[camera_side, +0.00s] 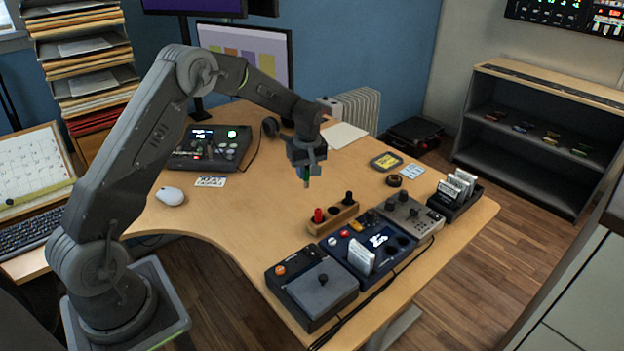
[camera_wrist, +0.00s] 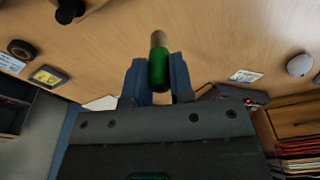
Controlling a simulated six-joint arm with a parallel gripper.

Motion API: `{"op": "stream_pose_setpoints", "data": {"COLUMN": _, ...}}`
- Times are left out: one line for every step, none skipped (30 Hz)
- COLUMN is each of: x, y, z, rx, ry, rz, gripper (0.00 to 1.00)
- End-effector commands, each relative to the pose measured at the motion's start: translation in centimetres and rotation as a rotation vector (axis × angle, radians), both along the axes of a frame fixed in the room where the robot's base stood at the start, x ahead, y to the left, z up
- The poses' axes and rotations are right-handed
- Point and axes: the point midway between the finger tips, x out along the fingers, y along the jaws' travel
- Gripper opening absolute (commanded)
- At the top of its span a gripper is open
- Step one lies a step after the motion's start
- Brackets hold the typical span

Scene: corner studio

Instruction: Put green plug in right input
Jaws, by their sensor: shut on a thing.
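My gripper (camera_side: 306,166) is in the air above the middle of the desk, shut on the green plug (camera_side: 307,178). In the wrist view the green plug (camera_wrist: 160,72) sits between the two blue fingers, with its metal tip pointing away from the gripper. In the side view it hangs roughly upright, clear of the desk.
A wooden holder (camera_side: 323,228) with a red and a black plug stands behind the blue console. A joystick box (camera_side: 335,297) and a grey knob box (camera_side: 420,226) flank the console. A card rack (camera_side: 446,212) is at right. The desk's middle is clear.

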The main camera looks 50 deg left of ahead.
Motion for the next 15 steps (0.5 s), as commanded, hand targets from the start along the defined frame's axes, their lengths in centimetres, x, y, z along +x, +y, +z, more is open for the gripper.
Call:
{"op": "stream_pose_setpoints", "data": {"x": 1.0, "y": -2.1, "z": -0.2, "rx": 0.000, "ry": 0.000, "rz": -0.054, "gripper": 0.00}}
{"op": "stream_pose_setpoints", "data": {"x": 1.5, "y": -3.2, "z": -0.3, "rx": -0.001, "ry": 0.001, "rz": -0.087, "gripper": 0.00}}
{"op": "stream_pose_setpoints", "data": {"x": 2.2, "y": -4.9, "z": -0.4, "rx": -0.001, "ry": 0.000, "rz": -0.134, "gripper": 0.00}}
{"op": "stream_pose_setpoints", "data": {"x": 2.7, "y": -6.2, "z": -0.6, "rx": -0.001, "ry": 0.001, "rz": -0.170, "gripper": 0.00}}
{"op": "stream_pose_setpoints", "data": {"x": 3.2, "y": -7.6, "z": -0.7, "rx": -0.001, "ry": 0.000, "rz": -0.209, "gripper": 0.00}}
{"op": "stream_pose_setpoints", "data": {"x": 3.7, "y": -9.4, "z": -0.8, "rx": -0.001, "ry": 0.000, "rz": -0.257, "gripper": 0.00}}
{"op": "stream_pose_setpoints", "data": {"x": 4.1, "y": -10.8, "z": -0.9, "rx": -0.001, "ry": 0.001, "rz": -0.294, "gripper": 0.00}}
{"op": "stream_pose_setpoints", "data": {"x": 4.4, "y": -12.2, "z": -1.1, "rx": 0.000, "ry": 0.002, "rz": -0.329, "gripper": 0.00}}
{"op": "stream_pose_setpoints", "data": {"x": 4.8, "y": -14.1, "z": -1.2, "rx": -0.001, "ry": 0.002, "rz": -0.377, "gripper": 0.00}}
{"op": "stream_pose_setpoints", "data": {"x": 5.0, "y": -15.4, "z": -1.3, "rx": -0.001, "ry": 0.002, "rz": -0.411, "gripper": 0.00}}
{"op": "stream_pose_setpoints", "data": {"x": 5.2, "y": -16.7, "z": -1.4, "rx": -0.001, "ry": 0.002, "rz": -0.443, "gripper": 0.00}}
{"op": "stream_pose_setpoints", "data": {"x": 5.4, "y": -18.3, "z": -1.5, "rx": 0.000, "ry": 0.000, "rz": -0.485, "gripper": 0.00}}
{"op": "stream_pose_setpoints", "data": {"x": 5.5, "y": -19.6, "z": -1.7, "rx": 0.000, "ry": 0.001, "rz": -0.515, "gripper": 0.00}}
{"op": "stream_pose_setpoints", "data": {"x": 5.6, "y": -20.6, "z": -1.8, "rx": 0.000, "ry": 0.001, "rz": -0.542, "gripper": 0.00}}
{"op": "stream_pose_setpoints", "data": {"x": 5.6, "y": -22.0, "z": -1.8, "rx": 0.000, "ry": 0.001, "rz": -0.575, "gripper": 0.00}}
